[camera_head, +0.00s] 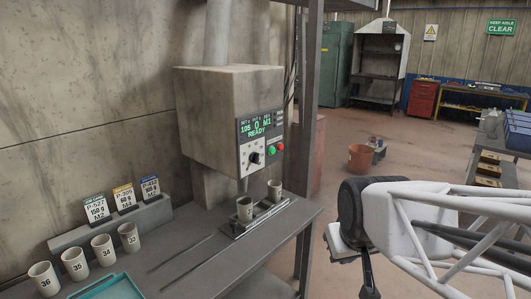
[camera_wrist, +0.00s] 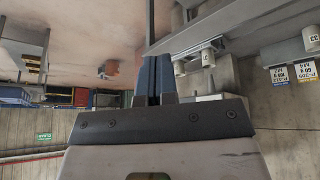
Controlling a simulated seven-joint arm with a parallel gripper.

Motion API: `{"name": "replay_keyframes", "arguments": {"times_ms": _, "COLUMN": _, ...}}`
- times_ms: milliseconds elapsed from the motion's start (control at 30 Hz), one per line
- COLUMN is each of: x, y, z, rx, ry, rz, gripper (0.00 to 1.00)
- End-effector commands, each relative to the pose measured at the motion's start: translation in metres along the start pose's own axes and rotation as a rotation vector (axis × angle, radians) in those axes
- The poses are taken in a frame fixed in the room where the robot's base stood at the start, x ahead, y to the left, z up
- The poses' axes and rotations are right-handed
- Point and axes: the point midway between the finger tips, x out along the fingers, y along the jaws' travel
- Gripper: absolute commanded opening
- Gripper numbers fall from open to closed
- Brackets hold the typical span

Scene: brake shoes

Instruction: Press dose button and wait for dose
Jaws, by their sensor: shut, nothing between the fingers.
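The dosing machine (camera_head: 215,100) is a stained box on the wall side of the bench. Its panel display (camera_head: 258,126) reads 105, 0, M1 and READY. Below the display are a dial (camera_head: 255,158), a green button (camera_head: 271,150) and a red button (camera_head: 280,146). One cup (camera_head: 245,209) stands under the spout (camera_head: 243,185) on a small rail fixture (camera_head: 262,217); a second cup (camera_head: 274,190) stands at its right end. My gripper (camera_wrist: 152,80) is shut and empty in the wrist view, apart from the panel and touching nothing visible.
Several numbered cups (camera_head: 103,250) and upright label cards (camera_head: 124,197) stand at the bench's left, near a teal tray (camera_head: 107,288). A dark post (camera_head: 309,120) rises behind the bench's right side. An orange bucket (camera_head: 360,158) stands on the open floor beyond.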

Motion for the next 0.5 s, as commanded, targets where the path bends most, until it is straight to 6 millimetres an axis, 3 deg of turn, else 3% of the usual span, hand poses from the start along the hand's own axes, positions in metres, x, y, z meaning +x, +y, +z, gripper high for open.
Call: {"name": "replay_keyframes", "arguments": {"times_ms": 500, "x": 0.059, "y": 0.014, "z": -0.151, "rx": -0.244, "ry": 0.390, "rz": 0.090, "gripper": 0.00}}
